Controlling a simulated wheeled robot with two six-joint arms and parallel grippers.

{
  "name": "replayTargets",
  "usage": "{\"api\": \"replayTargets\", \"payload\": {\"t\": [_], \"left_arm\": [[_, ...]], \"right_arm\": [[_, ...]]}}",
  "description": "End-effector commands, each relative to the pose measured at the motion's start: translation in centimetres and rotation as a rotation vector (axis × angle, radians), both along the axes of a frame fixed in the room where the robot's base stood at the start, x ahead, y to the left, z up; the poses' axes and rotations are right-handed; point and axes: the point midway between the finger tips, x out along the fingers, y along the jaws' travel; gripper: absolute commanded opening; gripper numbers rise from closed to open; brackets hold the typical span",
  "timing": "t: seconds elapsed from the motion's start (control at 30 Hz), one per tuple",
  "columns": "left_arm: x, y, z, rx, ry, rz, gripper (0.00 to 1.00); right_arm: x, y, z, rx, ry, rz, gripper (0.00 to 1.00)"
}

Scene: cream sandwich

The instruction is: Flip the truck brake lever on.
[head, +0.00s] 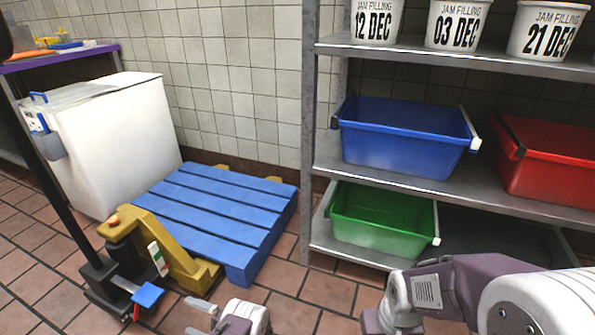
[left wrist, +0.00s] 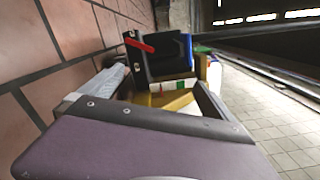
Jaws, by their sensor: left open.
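The yellow and black pallet truck (head: 180,250) stands at the lower left, its forks toward a blue pallet (head: 225,205). Its small red lever (head: 136,312) sits low on the black base, below a blue pedal (head: 148,295). In the left wrist view the red lever (left wrist: 139,43) sticks out from a black part of the truck, beyond my fingers. My left gripper (head: 198,316) is open and empty, right of the lever and apart from it in the head view. My right arm shows at the lower right; its fingers are not visible.
A white chest (head: 110,130) stands behind the truck at the left. A metal shelf (head: 325,150) with blue (head: 405,145), green (head: 380,225) and red (head: 555,165) bins and white tubs stands at the right. Tiled floor (head: 325,288) is free right of my left gripper.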

Motion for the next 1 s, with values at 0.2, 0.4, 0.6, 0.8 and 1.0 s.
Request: {"api": "replayTargets", "payload": {"t": [0.2,0.4,0.6,0.8,1.0], "left_arm": [[3.9,0.1,7.8,-0.034,-0.125,0.039,1.00],[5.5,1.6,18.9,-0.109,-0.263,0.172,1.00],[0.9,3.4,31.1,-0.362,-0.330,0.442,1.00],[-7.4,0.8,36.6,-0.759,-0.291,0.650,1.00],[-13.7,-5.1,37.4,-1.145,-0.244,0.714,1.00]], "right_arm": [[0.0,0.0,2.0,0.000,0.000,0.000,0.36],[0.0,0.0,4.6,0.000,0.000,0.000,0.36],[0.0,0.0,8.2,0.000,0.000,0.000,0.36],[0.0,0.0,10.9,0.000,0.000,0.000,0.36],[0.0,0.0,12.4,0.000,0.000,0.000,0.36]]}}
